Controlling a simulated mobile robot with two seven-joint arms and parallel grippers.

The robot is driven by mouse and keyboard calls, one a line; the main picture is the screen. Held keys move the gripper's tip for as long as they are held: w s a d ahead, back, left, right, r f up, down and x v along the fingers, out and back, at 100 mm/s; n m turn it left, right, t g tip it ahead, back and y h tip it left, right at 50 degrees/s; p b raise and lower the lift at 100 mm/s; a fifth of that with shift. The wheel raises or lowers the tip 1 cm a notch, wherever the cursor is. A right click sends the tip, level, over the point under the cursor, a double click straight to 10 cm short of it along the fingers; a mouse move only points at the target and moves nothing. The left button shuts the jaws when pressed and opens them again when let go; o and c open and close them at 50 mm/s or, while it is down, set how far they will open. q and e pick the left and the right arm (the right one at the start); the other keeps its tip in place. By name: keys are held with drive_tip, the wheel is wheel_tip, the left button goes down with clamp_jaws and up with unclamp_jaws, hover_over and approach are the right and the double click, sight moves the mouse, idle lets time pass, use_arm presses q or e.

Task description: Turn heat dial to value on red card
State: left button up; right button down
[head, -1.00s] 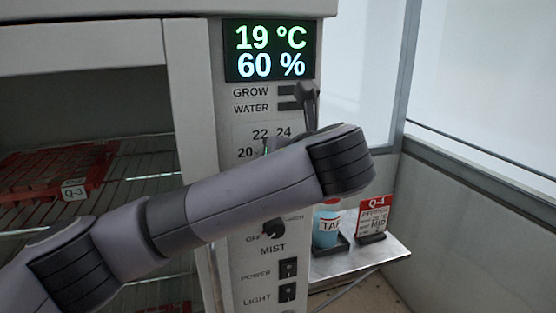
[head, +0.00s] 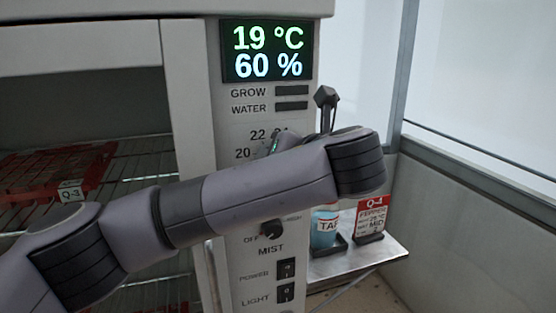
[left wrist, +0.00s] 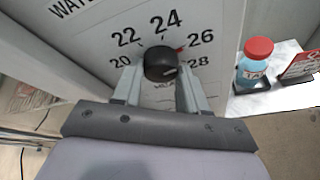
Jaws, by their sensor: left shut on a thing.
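The heat dial (left wrist: 160,64) is a round black knob on the white panel, with 20, 22, 24, 26 and 28 printed around it. A pale mark on the knob lies on its lower right, roughly towards 28. A small red mark sits on the scale beside 26. My left gripper (left wrist: 160,78) is shut on the dial, one finger on each side. In the head view my left forearm covers the dial; only 20, 22 and part of 24 show. The red-topped card (head: 371,217) reads Q-4 and MID; its smaller print is blurred. My right gripper is out of view.
The display (head: 268,51) reads 19 °C and 60 %. Below my forearm are the mist knob (head: 272,229), the power switch (head: 286,268) and the light switch (head: 286,292). A blue bottle (head: 325,228) stands beside the card on the side shelf (head: 375,256). A red tray (head: 50,170) sits inside the cabinet.

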use_arm(q)
drive_tip(key=o, duration=1)
drive_tip(key=shift+o, duration=0.2)
drive_tip(key=v, duration=0.7)
